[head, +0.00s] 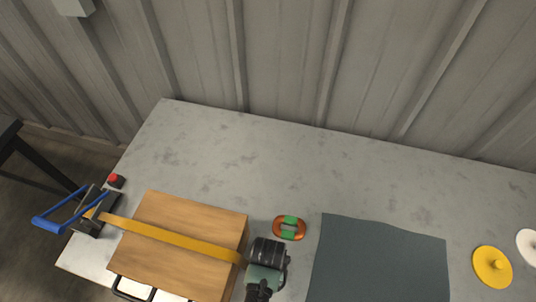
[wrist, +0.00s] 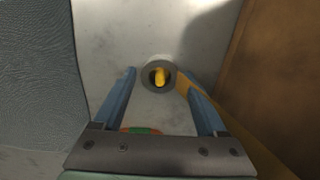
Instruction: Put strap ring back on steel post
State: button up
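A round grey ring (wrist: 147,76) shows in the wrist view with a dark hole and a yellow piece (wrist: 161,77) inside it. I cannot tell whether this is the strap ring around the post or a post top. A yellow strap (head: 170,237) runs across a wooden box to my gripper; it also shows in the wrist view (wrist: 184,84), passing by the right finger. My gripper (wrist: 157,73) is open, its blue fingers on either side of the grey ring, with slim gaps visible. In the head view my arm hides the fingers and the strap's end.
The wooden box (head: 190,216) stands left of my gripper. A blue-handled ratchet (head: 92,214) and a red button (head: 114,178) are at the far left. An orange-green oval (head: 289,228) lies close to my wrist. A dark mat (head: 380,262) and yellow disc (head: 492,267) are right. The table's back is clear.

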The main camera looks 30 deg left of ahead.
jog(key=c, duration=0.9)
jog(key=shift+r, duration=0.1)
jog(key=shift+c, duration=0.2)
jog(key=shift+p, duration=0.3)
jog(key=shift+r+p, duration=2.95)
jog(key=shift+p, duration=0.1)
